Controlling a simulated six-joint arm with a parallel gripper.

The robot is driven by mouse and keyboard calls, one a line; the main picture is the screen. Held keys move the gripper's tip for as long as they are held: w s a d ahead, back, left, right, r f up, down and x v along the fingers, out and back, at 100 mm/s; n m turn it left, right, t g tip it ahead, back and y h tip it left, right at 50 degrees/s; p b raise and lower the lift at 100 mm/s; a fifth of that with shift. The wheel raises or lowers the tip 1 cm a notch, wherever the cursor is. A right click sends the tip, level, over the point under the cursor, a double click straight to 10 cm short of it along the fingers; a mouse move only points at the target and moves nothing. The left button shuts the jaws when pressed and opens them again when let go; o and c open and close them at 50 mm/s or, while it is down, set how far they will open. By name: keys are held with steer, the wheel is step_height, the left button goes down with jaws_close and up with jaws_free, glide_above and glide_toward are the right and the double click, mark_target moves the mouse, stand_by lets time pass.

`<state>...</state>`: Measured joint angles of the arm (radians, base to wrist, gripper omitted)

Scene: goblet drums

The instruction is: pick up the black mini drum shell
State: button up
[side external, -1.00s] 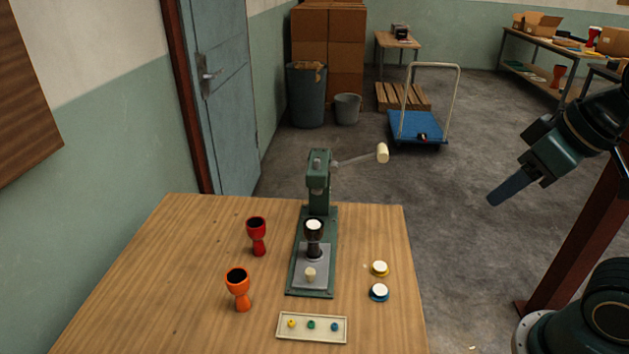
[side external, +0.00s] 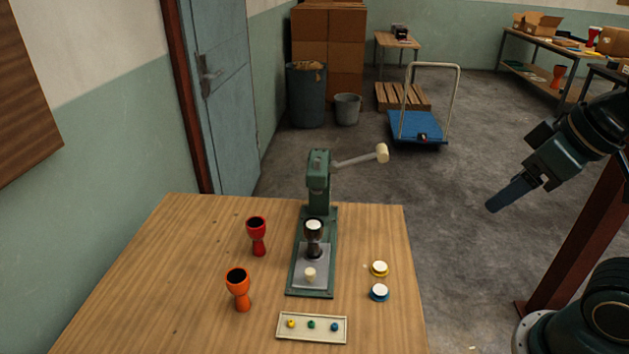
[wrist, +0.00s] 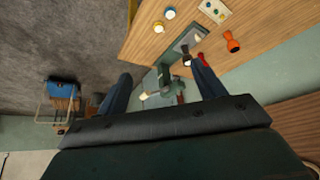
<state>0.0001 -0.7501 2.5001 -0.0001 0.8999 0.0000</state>
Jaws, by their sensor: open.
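The black mini drum shell (side external: 314,249) stands upright on the plate of the green press (side external: 319,184), with a white disc on its top. In the wrist view the dark shell (wrist: 187,60) shows beside the right finger, partly hard to make out. My gripper (side external: 496,205) hangs in the air right of the table, well apart from the shell. In the wrist view my gripper (wrist: 162,68) has its two fingers wide apart with nothing between them.
A red goblet shell (side external: 257,236) and an orange one (side external: 238,289) stand left of the press. A yellow-rimmed disc (side external: 380,268) and a blue-rimmed disc (side external: 379,292) lie right of it. A tray (side external: 312,338) with small coloured pieces lies in front. The press lever (side external: 360,158) sticks out right.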

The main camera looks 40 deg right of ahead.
steer(key=n+g+y, duration=0.2)
steer(key=n+y, duration=0.1)
steer(key=n, duration=0.6)
glide_above(315, 224)
steer(key=s+d, duration=0.3)
step_height(315, 224, down, 14)
steer(key=shift+w, duration=0.15)
steer(key=shift+a+f, duration=0.1)
steer(key=shift+f, duration=0.05)
steer(key=shift+x, duration=4.2)
steer(key=shift+a+f, duration=0.1)
steer(key=shift+s+x, duration=0.15)
steer(key=shift+x, duration=1.1)
steer(key=shift+s+x, duration=0.15)
steer(key=shift+x, duration=1.1)
